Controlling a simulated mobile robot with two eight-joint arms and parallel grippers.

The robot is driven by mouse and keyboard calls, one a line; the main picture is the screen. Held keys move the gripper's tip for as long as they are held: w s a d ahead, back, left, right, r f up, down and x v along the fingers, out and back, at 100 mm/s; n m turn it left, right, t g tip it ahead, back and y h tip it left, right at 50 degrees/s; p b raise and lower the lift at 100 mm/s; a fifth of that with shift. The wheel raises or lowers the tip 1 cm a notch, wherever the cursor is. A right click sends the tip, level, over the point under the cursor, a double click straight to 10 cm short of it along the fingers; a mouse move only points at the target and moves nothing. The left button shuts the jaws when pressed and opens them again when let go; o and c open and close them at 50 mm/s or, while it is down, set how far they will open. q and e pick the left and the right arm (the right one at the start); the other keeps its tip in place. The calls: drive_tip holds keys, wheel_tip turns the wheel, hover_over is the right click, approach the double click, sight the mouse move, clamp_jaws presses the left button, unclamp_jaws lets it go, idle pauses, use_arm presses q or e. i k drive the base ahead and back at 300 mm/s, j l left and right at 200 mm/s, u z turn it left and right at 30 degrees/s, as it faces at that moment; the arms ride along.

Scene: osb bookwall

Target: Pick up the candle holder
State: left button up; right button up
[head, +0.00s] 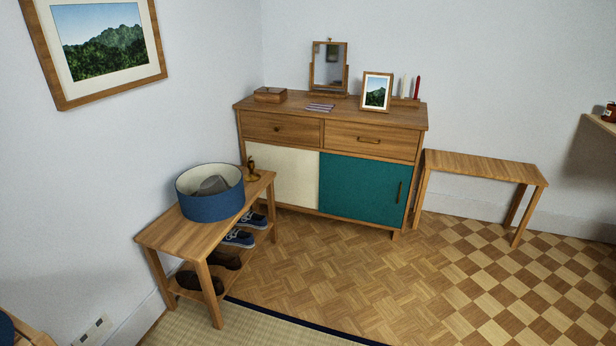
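A low wooden candle holder (405,101) stands at the right end of the dresser top, behind and right of a framed picture. White candles (405,87) and a red candle (417,88) stand upright in it. Its left part is hidden by the frame. A small brass-coloured object (251,170) stands on the far end of the bench; its exact kind is too small to tell. Neither of my grippers is in view.
The wooden dresser (378,146) also carries a mirror (329,66), a picture frame (376,91), a box (270,94) and thin purple items (320,107). A shoe bench (185,234) holds a blue bin (212,204). A side table (480,165) stands right. The floor in front is clear.

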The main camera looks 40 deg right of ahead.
sight(252, 176)
drive_tip(key=z, duration=0.75)
drive_tip(key=i+l+u, duration=0.1)
drive_tip(key=u, duration=0.25)
drive_tip(key=i+l+u, duration=0.15)
drive_tip(key=u, duration=0.25)
drive_tip(key=l+u, duration=0.15)
drive_tip(key=u, duration=0.2)
drive_tip(key=i+l+u, duration=0.15)
drive_tip(key=l, duration=0.2)
drive_tip(key=i+l+u, duration=0.15)
drive_tip(key=l, duration=0.2)
drive_tip(key=l+u, duration=0.2)
drive_tip(key=l, duration=0.15)
drive_tip(key=i+l+u, duration=0.1)
drive_tip(key=l, duration=0.45)
drive_tip(key=l+u, duration=0.1)
drive_tip(key=l, duration=0.45)
drive_tip(key=i+l, duration=0.1)
drive_tip(key=l, duration=1.6)
drive_tip(key=i+l, duration=0.15)
drive_tip(key=l, duration=0.7)
drive_tip(key=i+u, duration=0.05)
